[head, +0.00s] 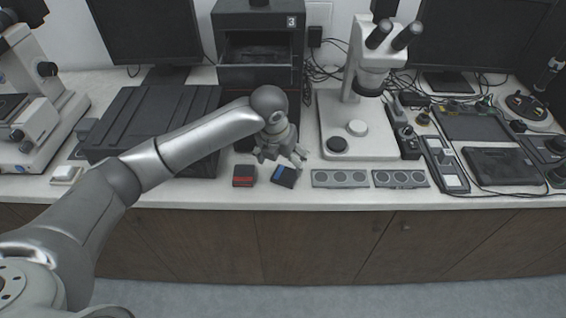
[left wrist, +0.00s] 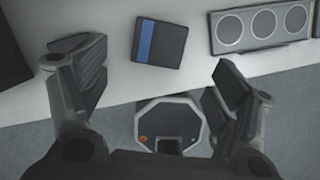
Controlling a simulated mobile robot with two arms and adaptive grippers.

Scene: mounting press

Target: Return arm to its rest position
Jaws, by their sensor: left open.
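My left arm reaches in from the left in the head view, over the white bench. Its gripper (head: 280,157) is open and empty above the bench's front part. In the left wrist view the two fingers (left wrist: 155,88) stand wide apart, with nothing between them. A black block with a blue stripe (head: 284,176) lies on the bench just below and in front of the gripper; it also shows in the left wrist view (left wrist: 158,43). A black block with a red stripe (head: 244,176) lies to its left. My right gripper is in neither view.
A black case (head: 150,110) lies under the forearm. A dark cabinet marked 3 (head: 258,20) stands behind the gripper. A microscope (head: 362,130) stands to the right, with two grey panels with round discs (head: 340,179) (head: 401,179) in front. The floor before the bench is clear.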

